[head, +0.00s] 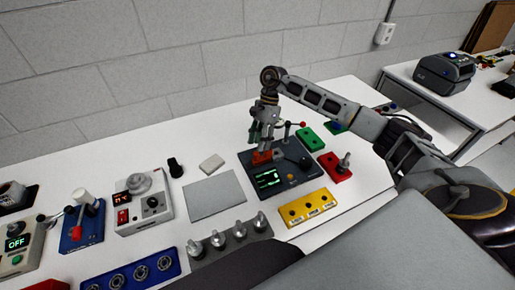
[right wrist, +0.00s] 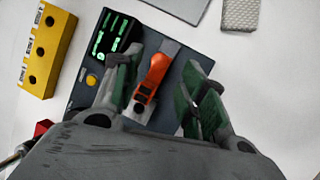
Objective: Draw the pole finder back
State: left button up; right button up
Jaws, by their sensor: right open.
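An orange piece, which I take to be the pole finder (right wrist: 150,80), sits on a grey rail on a dark blue panel (right wrist: 77,101). In the head view the orange piece (head: 262,157) shows just below my right gripper (head: 264,143). My right gripper points down at the panel (head: 283,194). In the right wrist view its green-padded fingers (right wrist: 160,92) are open, one on each side of the orange piece, with visible gaps. The panel has a green-lit display (right wrist: 110,37) and a yellow button (right wrist: 91,80). My left gripper is not in view.
A yellow block with holes (head: 309,208) lies in front of the panel. A red box with a knob (head: 335,167) and a green block (head: 310,139) stand to its right. A grey plate (head: 213,196) lies to its left. Several control boxes stand farther left.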

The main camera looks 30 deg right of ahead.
aim_at(262, 156)
jog(key=shift+p+x, duration=0.3)
jog(key=shift+x, duration=1.6)
jog(key=shift+c, duration=0.3)
grip_shut()
